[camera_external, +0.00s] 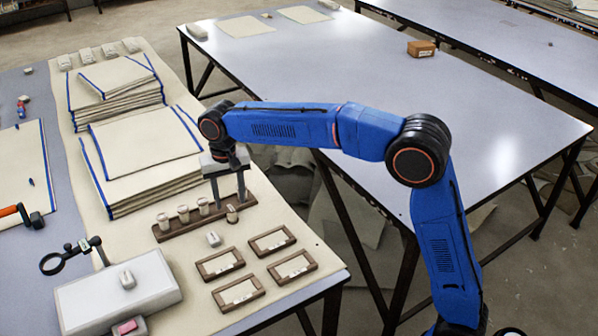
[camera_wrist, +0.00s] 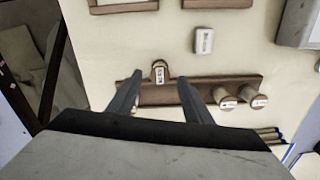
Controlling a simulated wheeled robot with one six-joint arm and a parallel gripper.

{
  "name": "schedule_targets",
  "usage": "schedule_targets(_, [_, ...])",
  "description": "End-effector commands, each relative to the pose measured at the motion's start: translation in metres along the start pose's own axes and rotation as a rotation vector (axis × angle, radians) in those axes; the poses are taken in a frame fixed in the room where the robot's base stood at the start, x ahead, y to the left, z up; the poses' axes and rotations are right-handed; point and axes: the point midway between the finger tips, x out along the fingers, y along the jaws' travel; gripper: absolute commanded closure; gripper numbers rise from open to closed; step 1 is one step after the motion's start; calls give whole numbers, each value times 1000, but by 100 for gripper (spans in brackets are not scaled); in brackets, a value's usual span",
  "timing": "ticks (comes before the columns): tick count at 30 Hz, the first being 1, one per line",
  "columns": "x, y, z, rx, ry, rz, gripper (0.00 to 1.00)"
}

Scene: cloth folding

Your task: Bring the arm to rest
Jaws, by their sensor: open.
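My blue arm (camera_external: 290,125) reaches left over the work table from its base at the lower right. My gripper (camera_external: 228,200) points down above the right end of a wooden rack (camera_external: 190,222). Its two fingers are apart. In the wrist view, my gripper (camera_wrist: 159,82) is open, and a small tagged piece (camera_wrist: 159,70) shows between the fingertips. The same piece (camera_external: 232,214) stands at the rack's right end in the external view. No finger contact with it can be made out.
Several pale spools (camera_external: 183,213) stand on the rack. Folded cloth stacks (camera_external: 145,140) with blue edges lie behind it. Several wooden frames (camera_external: 238,292), a white box (camera_external: 118,290) and a magnifier (camera_external: 55,263) lie nearer. A mostly clear table (camera_external: 330,80) stands to the right.

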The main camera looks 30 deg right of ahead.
Motion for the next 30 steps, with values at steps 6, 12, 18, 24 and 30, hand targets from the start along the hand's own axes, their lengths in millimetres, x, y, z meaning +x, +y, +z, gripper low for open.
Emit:
schedule_targets(6, [36, 0, 0, 0, -2, 2, 54])
schedule_targets(12, [50, 0, 0, 0, 2, -2, 54])
schedule_targets(18, [35, 0, 0, 0, 1, -1, 54])
schedule_targets(24, [32, 0, 0, 0, 0, 0, 54])
schedule_targets(30, [32, 0, 0, 0, 0, 0, 54])
